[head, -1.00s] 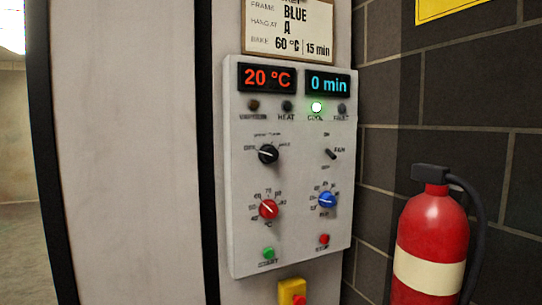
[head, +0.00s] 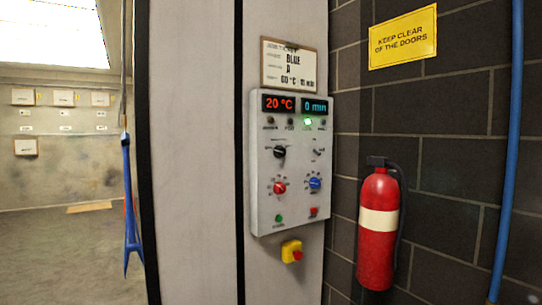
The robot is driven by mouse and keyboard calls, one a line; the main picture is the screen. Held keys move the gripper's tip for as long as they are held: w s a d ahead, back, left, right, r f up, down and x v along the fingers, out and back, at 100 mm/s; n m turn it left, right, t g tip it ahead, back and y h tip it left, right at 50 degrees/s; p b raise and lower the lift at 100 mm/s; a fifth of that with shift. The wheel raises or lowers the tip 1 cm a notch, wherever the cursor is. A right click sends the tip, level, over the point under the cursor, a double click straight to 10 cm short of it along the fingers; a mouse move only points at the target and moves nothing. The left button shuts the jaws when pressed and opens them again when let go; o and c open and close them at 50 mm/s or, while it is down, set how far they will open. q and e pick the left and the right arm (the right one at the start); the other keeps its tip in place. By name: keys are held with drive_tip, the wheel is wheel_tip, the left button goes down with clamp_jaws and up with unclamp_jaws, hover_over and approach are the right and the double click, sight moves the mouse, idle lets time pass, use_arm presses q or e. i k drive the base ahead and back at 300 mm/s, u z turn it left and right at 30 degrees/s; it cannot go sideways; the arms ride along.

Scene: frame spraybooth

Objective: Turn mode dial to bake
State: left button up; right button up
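The control panel (head: 265,205) is a pale box on the grey booth post, right of centre in the head view. The black mode dial (head: 279,152) sits at its upper left, its pointer toward the left; its labels are too small to read now. The red display (head: 279,103) reads 20 °C and the blue display (head: 314,106) reads 0 min. A green lamp (head: 308,121) is lit below them. A red knob (head: 279,188) and a blue knob (head: 315,184) sit lower. Neither gripper is in view.
A job ticket (head: 288,66) hangs above the panel, reading BLUE, A, 60 °C. A yellow emergency-stop box (head: 291,252) is below. A red fire extinguisher (head: 377,245) and blue hose (head: 508,150) are on the right. The booth opening with a blue hanging item (head: 128,190) is left.

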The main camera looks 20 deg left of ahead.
sight(279, 151)
drive_tip(key=z, duration=0.75)
drive_tip(key=i, duration=1.2)
drive_tip(key=u, duration=0.35)
